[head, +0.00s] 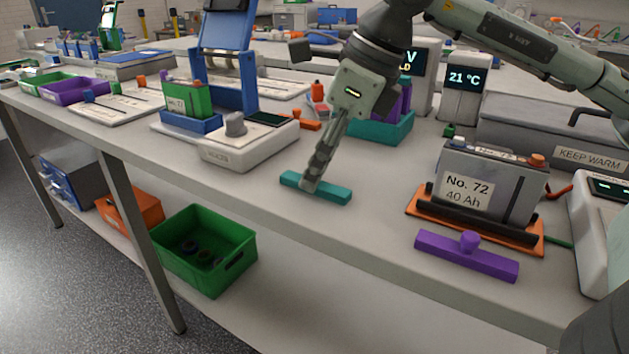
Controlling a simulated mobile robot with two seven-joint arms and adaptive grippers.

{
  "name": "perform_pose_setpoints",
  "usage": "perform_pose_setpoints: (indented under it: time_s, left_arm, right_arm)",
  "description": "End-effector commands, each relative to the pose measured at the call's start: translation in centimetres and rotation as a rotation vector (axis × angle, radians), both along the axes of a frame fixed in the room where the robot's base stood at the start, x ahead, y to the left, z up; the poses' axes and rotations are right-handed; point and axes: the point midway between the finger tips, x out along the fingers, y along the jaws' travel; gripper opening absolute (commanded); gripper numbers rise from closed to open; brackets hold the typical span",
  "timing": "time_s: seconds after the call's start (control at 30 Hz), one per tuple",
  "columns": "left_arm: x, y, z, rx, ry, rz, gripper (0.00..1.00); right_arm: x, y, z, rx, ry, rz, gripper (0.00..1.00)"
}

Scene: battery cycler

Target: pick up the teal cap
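The teal cap (335,194) is a flat bar lying on the bench near its front edge, in the middle of the head view. My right gripper (311,185) points down at the middle of the cap, with its fingertips at the bar's top. The fingers overlap from this side, so I cannot tell whether they are closed on the cap. They hide the middle of the bar, including any knob there. My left gripper is not in view.
A purple cap (467,256) with a knob lies at the front right. Behind it, the No. 72 battery (486,190) sits on an orange tray (413,206). A white scale-like device (249,147) stands left of the teal cap. A teal bin (383,131) stands behind my gripper.

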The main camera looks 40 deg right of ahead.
Motion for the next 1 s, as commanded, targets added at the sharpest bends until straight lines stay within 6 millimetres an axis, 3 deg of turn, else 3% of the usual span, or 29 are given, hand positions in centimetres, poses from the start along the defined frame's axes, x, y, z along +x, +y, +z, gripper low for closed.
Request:
perform_pose_setpoints:
  time_s: [0.03,0.23,0.63,0.87,1.0]
  left_arm:
    - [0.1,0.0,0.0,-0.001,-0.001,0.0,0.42]
    - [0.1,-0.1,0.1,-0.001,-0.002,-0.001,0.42]
    - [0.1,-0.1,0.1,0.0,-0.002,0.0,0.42]
    - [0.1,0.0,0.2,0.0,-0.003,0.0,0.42]
    - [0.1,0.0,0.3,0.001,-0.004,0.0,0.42]
  right_arm:
    - [0.0,0.0,0.0,0.0,0.0,0.0,0.23]
    - [0.0,0.0,0.0,-0.001,0.001,0.0,0.0]
    - [0.0,0.0,0.6,0.0,0.001,0.0,0.0]
    - [0.1,0.1,4.0,0.001,-0.002,0.001,0.0]
    - [1.8,2.6,5.8,0.0,0.0,0.01,0.0]
